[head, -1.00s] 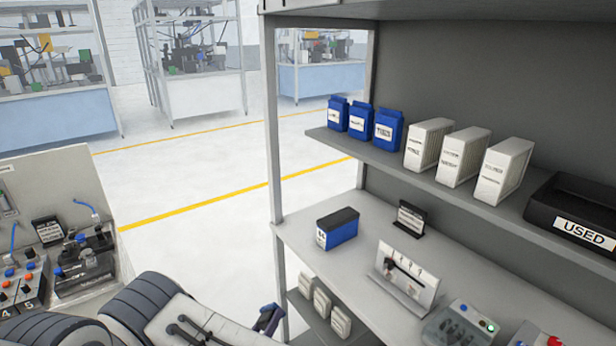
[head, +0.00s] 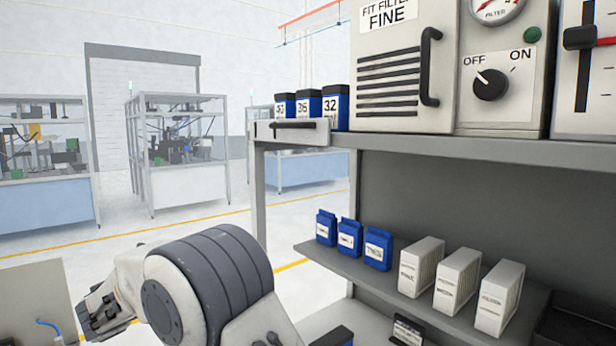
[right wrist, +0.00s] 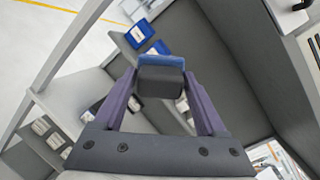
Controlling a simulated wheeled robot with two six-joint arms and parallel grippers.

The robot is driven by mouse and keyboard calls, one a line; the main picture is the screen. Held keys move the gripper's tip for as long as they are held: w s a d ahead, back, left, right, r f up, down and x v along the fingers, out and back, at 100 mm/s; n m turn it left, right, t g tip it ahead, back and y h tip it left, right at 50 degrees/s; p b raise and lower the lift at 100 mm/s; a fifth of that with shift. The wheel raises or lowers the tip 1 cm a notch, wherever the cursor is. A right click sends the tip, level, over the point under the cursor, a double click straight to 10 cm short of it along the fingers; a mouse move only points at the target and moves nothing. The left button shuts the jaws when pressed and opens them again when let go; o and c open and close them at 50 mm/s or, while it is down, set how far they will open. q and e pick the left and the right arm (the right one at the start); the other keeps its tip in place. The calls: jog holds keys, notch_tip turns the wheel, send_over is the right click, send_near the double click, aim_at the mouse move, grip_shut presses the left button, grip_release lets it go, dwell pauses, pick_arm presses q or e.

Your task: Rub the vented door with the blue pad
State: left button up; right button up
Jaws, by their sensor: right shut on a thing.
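The vented door (head: 391,82) is a pale panel with several dark horizontal slots, a black vertical handle (head: 430,66) on its right and a label reading FIT FILTER FINE. It is in the upper right of the head view, above the shelf top. My right gripper (right wrist: 161,86) has purple fingers and is shut on the blue pad (right wrist: 162,61), a dark grey block with a blue face. My right gripper is not seen in the head view. My left gripper is not in view.
Right of the door are a gauge (head: 496,8), an OFF/ON knob (head: 490,85) and a slider panel (head: 585,70). Blue numbered boxes (head: 308,104) stand left of it. Below, a shelf holds blue packs (head: 350,240) and white filters (head: 456,280). One of my arms fills the lower left.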

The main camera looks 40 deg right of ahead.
jog(key=s+d+r+m+g+p, duration=0.1)
jog(key=s+d+r, duration=0.2)
jog(key=r, duration=0.7)
jog(key=s+d+r+m+g+p, duration=0.1)
jog(key=s+d+r+g+p, duration=0.15)
jog(key=r, duration=0.75)
jog(key=m+g+h, duration=0.1)
jog(key=g, duration=0.1)
send_near(357, 99)
jog(key=shift+t, duration=0.25)
jog(key=d+b, duration=0.1)
jog(key=d, duration=0.3)
jog(key=shift+d, duration=1.05)
